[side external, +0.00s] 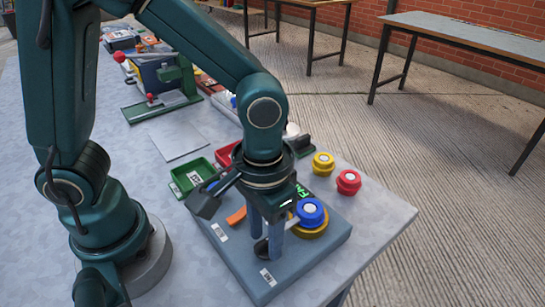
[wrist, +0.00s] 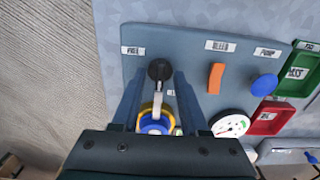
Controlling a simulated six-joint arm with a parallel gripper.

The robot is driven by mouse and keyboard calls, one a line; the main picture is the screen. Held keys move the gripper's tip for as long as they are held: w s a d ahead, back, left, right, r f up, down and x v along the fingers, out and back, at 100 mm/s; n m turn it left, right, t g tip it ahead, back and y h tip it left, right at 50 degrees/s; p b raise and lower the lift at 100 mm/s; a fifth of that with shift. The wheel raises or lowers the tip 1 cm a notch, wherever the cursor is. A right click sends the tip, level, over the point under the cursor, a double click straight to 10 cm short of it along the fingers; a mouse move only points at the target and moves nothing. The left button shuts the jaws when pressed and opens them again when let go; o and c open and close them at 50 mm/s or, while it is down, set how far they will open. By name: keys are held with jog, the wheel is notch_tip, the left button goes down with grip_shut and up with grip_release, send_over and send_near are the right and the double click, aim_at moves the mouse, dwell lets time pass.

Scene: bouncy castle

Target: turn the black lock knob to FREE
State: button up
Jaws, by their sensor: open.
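The black lock knob (wrist: 160,69) is a round black head on the grey-blue panel (wrist: 190,45), with a pale bar running from it toward my gripper. A label that seems to read FREE (wrist: 132,50) lies to its upper left in the wrist view. My gripper (wrist: 159,76) is open, its two fingers on either side of the knob, with gaps visible. In the side external view my gripper (side external: 266,248) points down at the panel, and the black knob (side external: 261,249) shows low between the fingers, partly hidden. I cannot tell whether a finger touches it.
A blue-capped yellow knob (side external: 310,212) stands close beside the fingers. An orange lever (wrist: 215,78), blue button (wrist: 264,84) and dial gauge (wrist: 230,124) share the panel. Green (side external: 191,176) and red trays lie behind. Yellow and red knobs (side external: 348,182) stand at right.

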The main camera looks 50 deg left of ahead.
grip_shut()
jog(key=shift+m, duration=0.3)
jog(key=m, duration=0.3)
jog(key=shift+m, duration=0.3)
jog(key=m, duration=0.4)
jog(key=shift+m, duration=0.3)
jog(key=m, duration=0.9)
